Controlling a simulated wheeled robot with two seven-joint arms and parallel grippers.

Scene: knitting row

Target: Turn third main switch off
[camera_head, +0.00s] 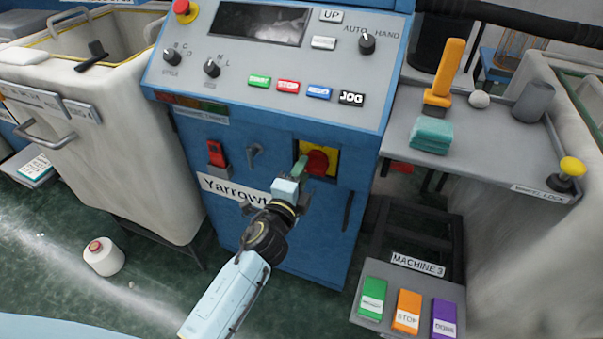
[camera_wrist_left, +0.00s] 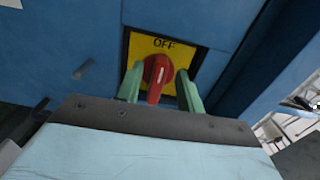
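The main switch is a red rotary knob (camera_head: 317,162) on a yellow plate (camera_head: 333,158), set in the front of the blue machine. In the left wrist view the plate reads OFF along its top edge, and the knob's red grip (camera_wrist_left: 156,80) points down, away from that word. My left gripper (camera_head: 301,164) is at the switch. Its two green fingers stand apart on either side of the knob in the left wrist view (camera_wrist_left: 158,76), with a small gap showing at the right; I cannot tell if the left finger touches. My right gripper is not in view.
A red switch (camera_head: 216,154) and a small grey handle (camera_head: 254,153) sit left of the plate. The control panel (camera_head: 225,85) overhangs above. A grey shelf (camera_head: 500,145) and a MACHINE 3 button box (camera_head: 395,272) stand at the right. A bin (camera_head: 150,170) stands at the left.

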